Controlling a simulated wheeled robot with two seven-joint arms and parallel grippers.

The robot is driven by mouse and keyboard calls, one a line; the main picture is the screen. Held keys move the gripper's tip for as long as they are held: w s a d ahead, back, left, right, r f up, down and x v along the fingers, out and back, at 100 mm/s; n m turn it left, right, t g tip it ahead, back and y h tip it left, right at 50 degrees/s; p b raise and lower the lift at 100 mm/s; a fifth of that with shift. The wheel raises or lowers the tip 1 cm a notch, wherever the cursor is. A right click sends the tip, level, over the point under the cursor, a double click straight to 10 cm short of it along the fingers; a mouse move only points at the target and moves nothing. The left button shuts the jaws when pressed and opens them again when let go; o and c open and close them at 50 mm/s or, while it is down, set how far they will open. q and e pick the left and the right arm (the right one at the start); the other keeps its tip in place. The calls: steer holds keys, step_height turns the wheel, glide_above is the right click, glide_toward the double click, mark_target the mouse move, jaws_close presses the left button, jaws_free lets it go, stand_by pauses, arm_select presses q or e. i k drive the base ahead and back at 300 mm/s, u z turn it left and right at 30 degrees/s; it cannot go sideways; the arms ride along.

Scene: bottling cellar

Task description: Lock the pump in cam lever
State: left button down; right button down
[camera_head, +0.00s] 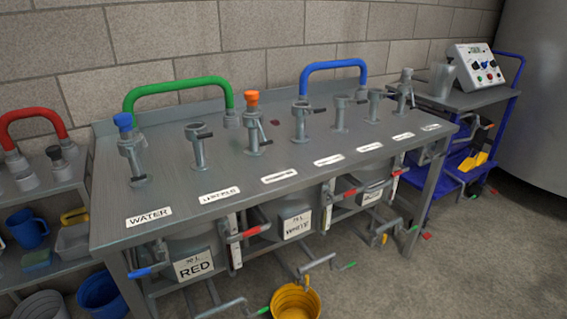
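A grey metal bench (300,160) carries a row of upright pipe fittings, several with small dark cam levers at their sides. The front-left fitting, behind the WATER label (149,216), has a blue cap (123,121). The second fitting (197,145) is uncapped, with a dark lever pointing right. The third (252,125) wears an orange cap (251,97). Further right stand more grey fittings, one (300,118) with a lever sticking out right. The other labels are too small to read, so I cannot tell which fitting is pump in. Neither gripper is in view.
A green hose (178,84) and a blue hose (333,65) arch over the bench's back. A blue trolley (508,95) with a control box (476,66) stands right. Left is a shelf with a red hose (33,113). A yellow bucket (296,302) stands on the floor in front.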

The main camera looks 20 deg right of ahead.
mark_target(265, 143)
steer(key=u, duration=0.2)
steer(key=i, duration=0.95)
